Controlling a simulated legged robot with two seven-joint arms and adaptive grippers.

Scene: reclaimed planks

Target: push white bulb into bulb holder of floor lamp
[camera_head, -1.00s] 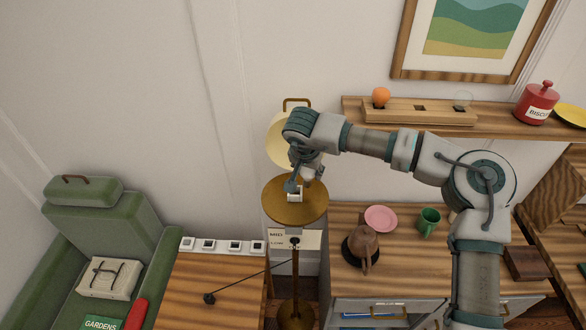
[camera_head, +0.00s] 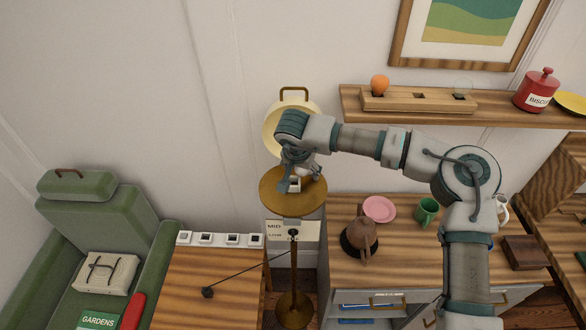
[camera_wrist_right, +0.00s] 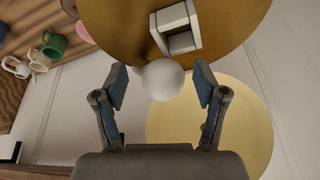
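The white bulb (camera_wrist_right: 162,80) is a round ball in the right wrist view. It sits between the two spread fingers of my right gripper (camera_wrist_right: 160,85), with a narrow gap on each side. The floor lamp's brass disc (camera_wrist_right: 110,30) carries a square white bulb holder (camera_wrist_right: 176,28), just beyond the bulb. In the head view my right gripper (camera_head: 298,180) hangs over the disc (camera_head: 285,205), beside the holder (camera_head: 295,185). The gripper mostly hides the bulb there. Whether the bulb touches the holder cannot be told. My left gripper is out of view.
The cream lampshade (camera_head: 272,130) stands behind the gripper. A shelf (camera_head: 355,115) holds a wooden rack (camera_head: 410,104) with an orange bulb (camera_head: 380,84). A wooden table (camera_head: 220,290) lies left.

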